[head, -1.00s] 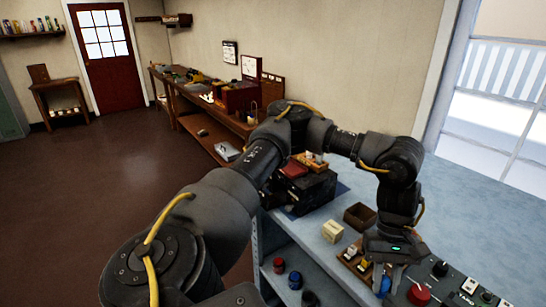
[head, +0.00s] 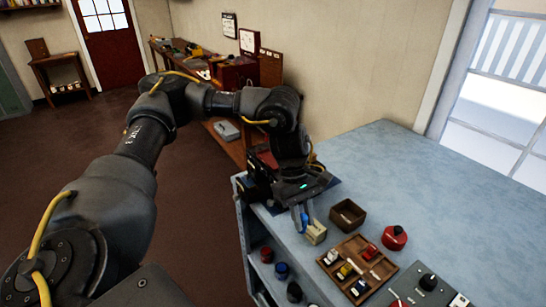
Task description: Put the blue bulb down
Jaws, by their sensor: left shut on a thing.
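My left gripper (head: 303,214) points down over the blue-grey bench top, with its fingers shut on the blue bulb (head: 304,222). Only a small part of the blue bulb shows between the fingers. It is close to a small cream box (head: 317,233), and I cannot tell whether they touch. I also cannot tell whether the bulb touches the bench top. My right gripper is not in view.
A brown open box (head: 348,213) stands right of the gripper. A wooden tray (head: 344,246) with several small parts and a red round thing (head: 393,238) are nearer the panel (head: 430,287). A black case is behind the gripper. The bench's right side (head: 470,215) is clear.

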